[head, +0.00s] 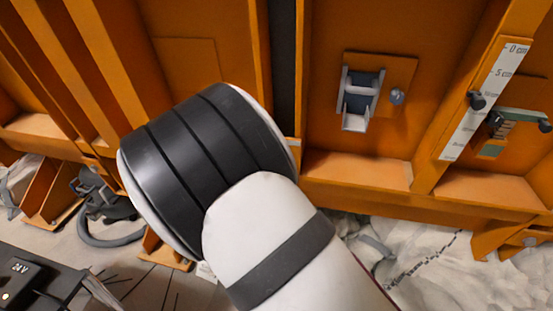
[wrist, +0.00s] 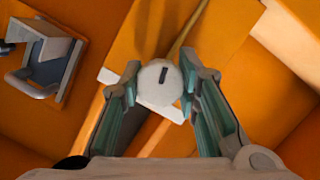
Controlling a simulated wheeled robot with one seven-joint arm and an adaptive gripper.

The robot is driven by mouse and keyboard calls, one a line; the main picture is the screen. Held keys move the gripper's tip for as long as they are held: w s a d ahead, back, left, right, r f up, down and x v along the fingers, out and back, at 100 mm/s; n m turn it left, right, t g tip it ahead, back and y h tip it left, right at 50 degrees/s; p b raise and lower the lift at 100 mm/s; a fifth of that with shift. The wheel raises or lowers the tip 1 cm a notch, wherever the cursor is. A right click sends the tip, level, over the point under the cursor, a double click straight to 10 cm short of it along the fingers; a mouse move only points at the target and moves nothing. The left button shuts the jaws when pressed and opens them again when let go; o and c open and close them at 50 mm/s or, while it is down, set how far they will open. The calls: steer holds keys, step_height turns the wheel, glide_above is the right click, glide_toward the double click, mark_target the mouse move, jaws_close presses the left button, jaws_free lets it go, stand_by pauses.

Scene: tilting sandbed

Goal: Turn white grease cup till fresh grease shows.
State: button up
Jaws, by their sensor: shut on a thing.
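The white grease cup (wrist: 158,84) shows in the wrist view as a round white cap with a dark slot-like mark on its face. My gripper (wrist: 160,88) has one finger on each side of it, with teal pads, and is shut on the cup. A pale flat plate lies just below and behind the cup. I see no grease around the cup. In the head view my white and black arm covers the cup and my gripper, so neither shows there.
A grey latch bracket (head: 358,95) sits on the orange wall (head: 335,30); it also shows in the wrist view (wrist: 42,55). A white centimetre scale (head: 485,100) with dark knobs is at right. Pale sand (head: 430,255) lies below. A black 24V box (head: 30,275) is at lower left.

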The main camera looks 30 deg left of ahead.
steer(key=m+y, duration=0.1)
steer(key=m, duration=0.2)
steer(key=shift+g, duration=0.4)
steer(key=shift+m+y+b, duration=0.35)
steer(key=shift+m+y, duration=0.45)
steer(key=shift+m, duration=0.6)
steer(key=o, duration=1.2)
steer(key=shift+s, duration=0.15)
steer(key=v, duration=1.1)
steer(key=shift+s+d+r, duration=0.1)
steer(key=shift+s+d, duration=0.2)
steer(key=shift+s, duration=0.05)
